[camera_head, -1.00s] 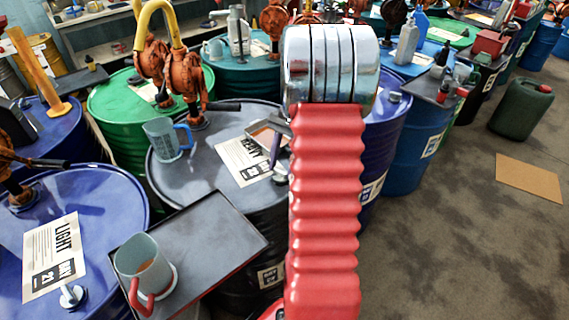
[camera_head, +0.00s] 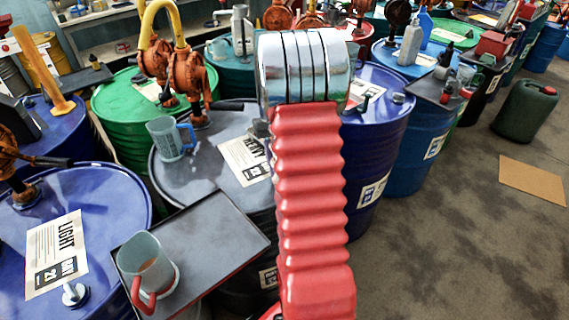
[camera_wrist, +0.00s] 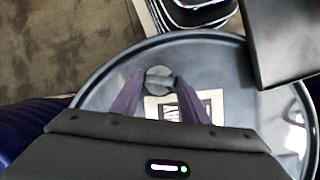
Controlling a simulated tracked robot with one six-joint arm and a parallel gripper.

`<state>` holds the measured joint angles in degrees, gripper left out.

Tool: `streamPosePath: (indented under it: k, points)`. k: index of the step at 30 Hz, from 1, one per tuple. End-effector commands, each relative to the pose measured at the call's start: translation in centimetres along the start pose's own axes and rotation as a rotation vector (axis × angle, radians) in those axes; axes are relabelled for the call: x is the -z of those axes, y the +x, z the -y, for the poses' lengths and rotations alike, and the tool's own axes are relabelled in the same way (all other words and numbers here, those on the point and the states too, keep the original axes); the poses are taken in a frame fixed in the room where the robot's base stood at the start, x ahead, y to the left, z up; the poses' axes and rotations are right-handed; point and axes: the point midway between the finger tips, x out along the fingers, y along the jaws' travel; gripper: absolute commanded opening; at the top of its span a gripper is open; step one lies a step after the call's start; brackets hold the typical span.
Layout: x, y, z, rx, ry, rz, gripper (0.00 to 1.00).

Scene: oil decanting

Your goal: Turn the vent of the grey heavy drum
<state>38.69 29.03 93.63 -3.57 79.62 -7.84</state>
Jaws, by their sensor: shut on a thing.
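The grey heavy drum (camera_head: 190,184) stands left of my arm in the head view, with a HEAVY label (camera_head: 243,160) on its lid. In the wrist view its dark lid (camera_wrist: 105,82) lies below me. The vent (camera_wrist: 158,74), a small grey round fitting with a raised handle, sits on the lid near the rim. My gripper (camera_wrist: 160,80) has its two purple fingers at either side of the vent handle and is shut on it. In the head view my arm hides the vent and the fingers.
A clear jug (camera_head: 171,139) stands on the grey drum's lid. A dark tray (camera_head: 219,225) with a red-handled jug (camera_head: 146,262) is in front. A blue drum (camera_head: 376,150) stands close on the right. Open floor (camera_head: 440,260) lies farther right.

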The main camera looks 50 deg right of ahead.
Motion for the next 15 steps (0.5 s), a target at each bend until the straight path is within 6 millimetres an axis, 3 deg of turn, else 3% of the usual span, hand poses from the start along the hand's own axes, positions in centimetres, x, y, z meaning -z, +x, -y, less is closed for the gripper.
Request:
streamPosePath:
  k: [15]
  points:
    - [-0.31,0.29,0.47,-0.163,-0.403,0.009,0.18]
